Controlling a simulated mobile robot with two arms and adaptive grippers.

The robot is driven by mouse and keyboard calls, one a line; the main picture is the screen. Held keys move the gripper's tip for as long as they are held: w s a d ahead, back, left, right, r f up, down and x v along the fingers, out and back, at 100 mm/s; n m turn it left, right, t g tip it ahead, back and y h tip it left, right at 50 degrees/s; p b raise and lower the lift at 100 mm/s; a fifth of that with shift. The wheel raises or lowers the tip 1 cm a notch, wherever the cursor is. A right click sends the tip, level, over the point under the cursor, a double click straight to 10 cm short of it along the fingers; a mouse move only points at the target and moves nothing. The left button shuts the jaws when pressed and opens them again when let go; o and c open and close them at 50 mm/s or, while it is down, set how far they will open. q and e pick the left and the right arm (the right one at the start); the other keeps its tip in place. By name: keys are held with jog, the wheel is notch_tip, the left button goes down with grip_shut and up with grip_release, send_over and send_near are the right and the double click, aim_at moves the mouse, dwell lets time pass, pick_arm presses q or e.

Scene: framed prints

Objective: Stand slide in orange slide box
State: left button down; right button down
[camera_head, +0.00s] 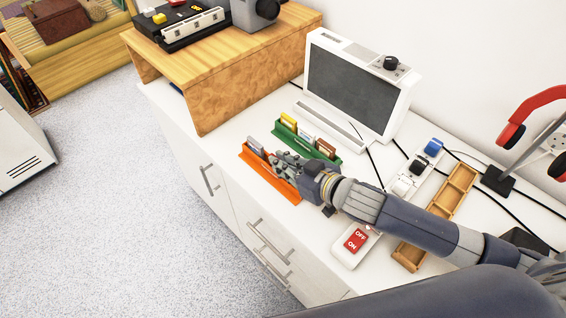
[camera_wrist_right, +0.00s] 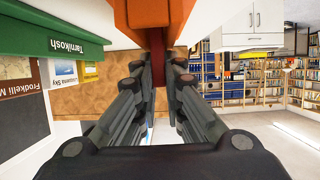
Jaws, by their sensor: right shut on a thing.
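The orange slide box (camera_head: 262,174) lies on the white counter, with at least one slide (camera_head: 255,146) upright at its far left end. My right gripper (camera_head: 280,160) is over the box's middle, fingers at its opening, and hides part of the inside. In the right wrist view the fingers (camera_wrist_right: 158,66) are closed on a thin, edge-on, dark reddish slide (camera_wrist_right: 157,48), right against the orange box (camera_wrist_right: 178,14). I cannot tell whether the slide touches the box floor. My left gripper is not in view.
A green slide box (camera_head: 322,154) with several slides stands just behind the orange one. A white screen device (camera_head: 357,88) is behind it. A red OFF/ON switch (camera_head: 355,240) and a wooden tray (camera_head: 438,215) lie under or near my right arm. A wooden riser (camera_head: 225,90) stands left.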

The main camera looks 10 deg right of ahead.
jog(key=shift+f, duration=0.15)
jog(key=c, duration=1.7)
grip_release()
jog(key=shift+r, duration=0.2)
jog(key=shift+b+v, duration=0.35)
jog(key=shift+v, duration=5.7)
jog(key=shift+f, duration=0.1)
